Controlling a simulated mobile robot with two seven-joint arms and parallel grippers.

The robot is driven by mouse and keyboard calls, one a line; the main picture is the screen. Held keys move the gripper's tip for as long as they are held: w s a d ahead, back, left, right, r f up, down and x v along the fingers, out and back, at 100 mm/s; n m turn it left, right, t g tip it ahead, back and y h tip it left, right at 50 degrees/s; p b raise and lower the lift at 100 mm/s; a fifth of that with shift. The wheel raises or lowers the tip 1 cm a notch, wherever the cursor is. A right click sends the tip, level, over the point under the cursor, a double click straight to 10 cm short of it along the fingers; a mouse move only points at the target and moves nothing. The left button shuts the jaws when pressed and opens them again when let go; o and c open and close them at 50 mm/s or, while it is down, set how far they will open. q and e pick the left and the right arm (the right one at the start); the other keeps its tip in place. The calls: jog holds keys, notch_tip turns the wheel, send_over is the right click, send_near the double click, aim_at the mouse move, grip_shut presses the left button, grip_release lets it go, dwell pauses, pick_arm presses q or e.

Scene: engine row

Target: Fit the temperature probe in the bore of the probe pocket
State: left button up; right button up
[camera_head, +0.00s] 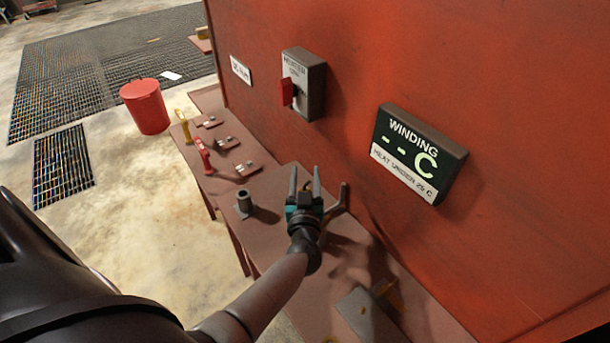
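A short grey upright cylinder with a dark round opening on top (243,203), which looks like the probe pocket, stands on the brown bench left of my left gripper. My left gripper (305,172) is over the bench, with its two grey fingers apart and nothing visible between them. A thin brownish rod-like piece (343,197) shows just right of the gripper, partly hidden by it. I cannot tell whether it is the temperature probe or a holder. No probe shows in the pocket's opening. My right gripper is not in view.
A red wall carries a switch box (305,85) and a winding display (417,152) reading "--C". Red and yellow upright pieces (203,155) and small plates (226,143) lie along the far bench. A grey plate (365,315) lies nearer. A red bucket (145,105) stands on the floor.

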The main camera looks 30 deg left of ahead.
pick_arm(q)
jog(key=o, duration=0.3)
jog(key=p+v, duration=0.1)
jog(key=v, duration=1.4)
jog(key=shift+d, duration=0.15)
jog(key=shift+s+f, duration=0.1)
